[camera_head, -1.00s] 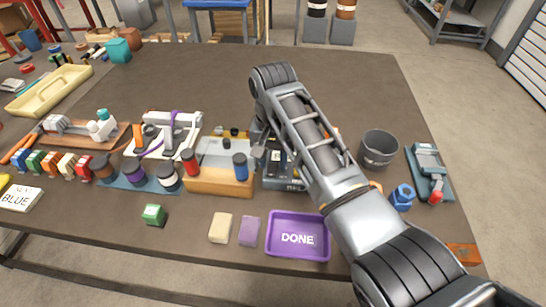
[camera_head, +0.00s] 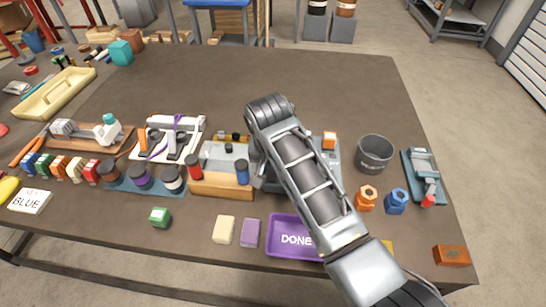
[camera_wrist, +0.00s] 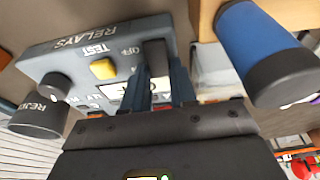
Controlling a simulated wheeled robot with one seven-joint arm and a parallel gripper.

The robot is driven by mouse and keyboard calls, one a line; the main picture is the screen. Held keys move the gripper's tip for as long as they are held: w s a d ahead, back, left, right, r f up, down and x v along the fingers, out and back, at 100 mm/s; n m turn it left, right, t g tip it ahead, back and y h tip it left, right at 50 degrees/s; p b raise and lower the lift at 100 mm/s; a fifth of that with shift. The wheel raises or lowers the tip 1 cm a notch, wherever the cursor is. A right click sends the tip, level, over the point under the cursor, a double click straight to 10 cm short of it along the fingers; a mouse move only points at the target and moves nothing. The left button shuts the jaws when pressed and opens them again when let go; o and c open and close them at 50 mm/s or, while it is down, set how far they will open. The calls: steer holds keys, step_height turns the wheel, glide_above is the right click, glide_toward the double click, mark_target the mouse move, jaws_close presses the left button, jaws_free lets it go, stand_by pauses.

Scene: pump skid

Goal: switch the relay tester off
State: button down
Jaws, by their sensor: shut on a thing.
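The relay tester is a grey box lettered RELAYS (camera_wrist: 70,42) in the wrist view, with a yellow TEST button (camera_wrist: 103,68), a black knob (camera_wrist: 55,86) and a black switch lever (camera_wrist: 155,52) beside the word OFF. My gripper (camera_wrist: 160,82) is at the lever, its blue-grey fingers shut on it. The fingers cover the lower part of the lever and some of the lettering. In the head view my arm hides most of the tester (camera_head: 333,160) and the gripper.
A wooden block (camera_head: 222,188) with red and blue cylinders stands close left of the tester. A blue cylinder (camera_wrist: 262,45) is near the fingers. A grey REJECT cup (camera_head: 375,152) stands to the right. A purple DONE tray (camera_head: 283,251) is in front.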

mark_target(271, 179)
stand_by(0.3)
steer(key=c, duration=0.9)
jaws_free()
steer(key=shift+b+v, duration=0.35)
steer(key=shift+v, duration=3.55)
steer(key=shift+s, duration=0.25)
